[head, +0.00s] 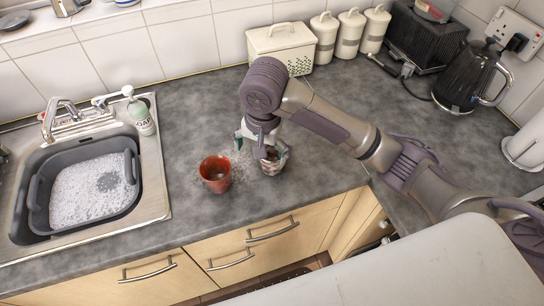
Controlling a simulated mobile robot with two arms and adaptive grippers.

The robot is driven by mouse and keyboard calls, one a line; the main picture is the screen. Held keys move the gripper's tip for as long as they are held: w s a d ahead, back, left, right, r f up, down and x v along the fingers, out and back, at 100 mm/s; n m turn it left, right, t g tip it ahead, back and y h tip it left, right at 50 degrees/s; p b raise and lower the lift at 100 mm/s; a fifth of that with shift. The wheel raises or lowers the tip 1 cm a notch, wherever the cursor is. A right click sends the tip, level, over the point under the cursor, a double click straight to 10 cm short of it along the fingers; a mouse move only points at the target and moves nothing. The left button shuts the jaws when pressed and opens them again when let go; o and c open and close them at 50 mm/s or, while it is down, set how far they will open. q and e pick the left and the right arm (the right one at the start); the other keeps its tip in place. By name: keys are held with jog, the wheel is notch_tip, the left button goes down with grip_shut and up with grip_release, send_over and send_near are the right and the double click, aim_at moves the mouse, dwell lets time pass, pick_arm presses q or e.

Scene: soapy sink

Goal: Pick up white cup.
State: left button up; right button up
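A small pale cup (271,167) with darker markings stands upright on the grey worktop, right of a red-brown cup (216,177). It is the only cup here that could be the white one; its upper part is partly covered by my gripper. My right gripper (262,147) reaches in from the right and points down at the pale cup. Its fingers look spread, one left of the cup and one at its right side near the rim. I cannot tell whether they touch it. My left gripper is not in view.
A sink with a grey basin (131,181) of suds and a soap bottle (142,116) is at the left. A cream bin (282,46), several canisters (349,33), a toaster (420,34) and a black kettle (468,80) line the back. Worktop around the cups is clear.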

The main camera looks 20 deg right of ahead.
jog(key=w+d+r+m+h, duration=0.2)
jog(key=w+d+r+m, duration=0.1)
jog(key=r, duration=0.2)
jog(key=p, duration=0.1)
send_near(273, 156)
jog(key=shift+s+d+f, duration=0.15)
jog(key=shift+s+f, duration=0.15)
jog(key=shift+s, duration=0.15)
jog(key=shift+s+d+f, duration=0.2)
jog(key=shift+s+f, duration=0.05)
jog(key=shift+s, duration=0.2)
jog(key=shift+f+p, duration=0.4)
jog(key=shift+f, duration=0.15)
jog(key=f+p, duration=0.1)
jog(key=f, duration=0.3)
jog(key=shift+w+f, duration=0.2)
jog(key=shift+c, duration=0.3)
jog(key=c, duration=1.2)
